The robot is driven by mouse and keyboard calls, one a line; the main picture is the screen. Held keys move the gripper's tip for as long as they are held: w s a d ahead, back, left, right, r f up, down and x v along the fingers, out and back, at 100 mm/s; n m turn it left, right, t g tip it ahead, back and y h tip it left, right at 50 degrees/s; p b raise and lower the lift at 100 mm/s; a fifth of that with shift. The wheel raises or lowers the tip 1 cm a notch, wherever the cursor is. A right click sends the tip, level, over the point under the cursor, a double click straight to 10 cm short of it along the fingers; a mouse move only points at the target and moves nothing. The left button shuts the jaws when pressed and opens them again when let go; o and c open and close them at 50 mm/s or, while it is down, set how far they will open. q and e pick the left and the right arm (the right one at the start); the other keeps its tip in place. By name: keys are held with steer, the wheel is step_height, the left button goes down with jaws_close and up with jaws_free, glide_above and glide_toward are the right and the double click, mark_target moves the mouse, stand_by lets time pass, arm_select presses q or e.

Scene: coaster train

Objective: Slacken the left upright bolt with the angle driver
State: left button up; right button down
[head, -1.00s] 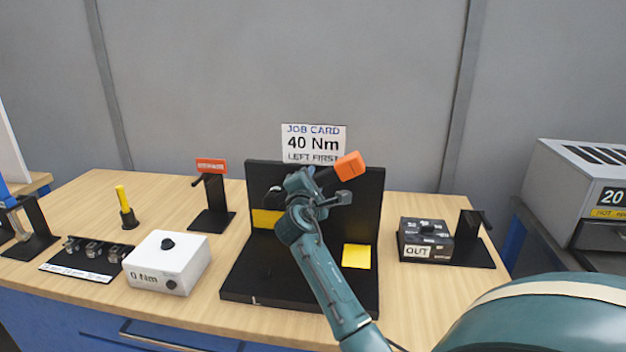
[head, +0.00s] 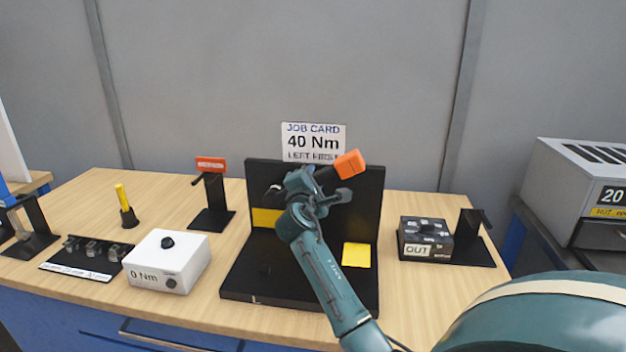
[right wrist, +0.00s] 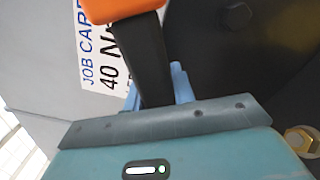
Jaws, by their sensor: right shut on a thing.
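The angle driver (head: 348,163) has an orange end and a black body. My right gripper (head: 322,190) is shut on its black body, in front of the upright black panel (head: 365,205). The orange end points up and right. The driver's working end is mostly hidden behind my gripper, so I cannot tell whether it touches the left upright bolt. I cannot make out that bolt in the head view. In the right wrist view, the driver's black body (right wrist: 145,60) runs between the fingers. A dark hex head (right wrist: 238,15) and a gold bolt (right wrist: 302,140) also show there. My left gripper is not in view.
A job card (head: 314,142) reading 40 Nm, left first, is behind the panel. A white 0 Nm box (head: 190,250), a socket tray (head: 80,270) and a tool stand (head: 212,218) are left. A black OUT box (head: 440,228) is right.

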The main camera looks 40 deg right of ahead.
steer(key=shift+w+d+r, duration=0.25)
stand_by(0.4)
steer(key=shift+w+d, duration=0.2)
steer(key=shift+d, duration=0.05)
stand_by(0.4)
steer(key=shift+r, duration=0.1)
stand_by(1.1)
steer(key=shift+s+p, duration=0.1)
steer(key=shift+p, duration=0.2)
stand_by(0.4)
steer(key=shift+d+r, duration=0.1)
stand_by(0.4)
steer(key=shift+s, duration=0.1)
stand_by(0.9)
steer(key=shift+a+p, duration=0.2)
steer(key=shift+p, duration=0.2)
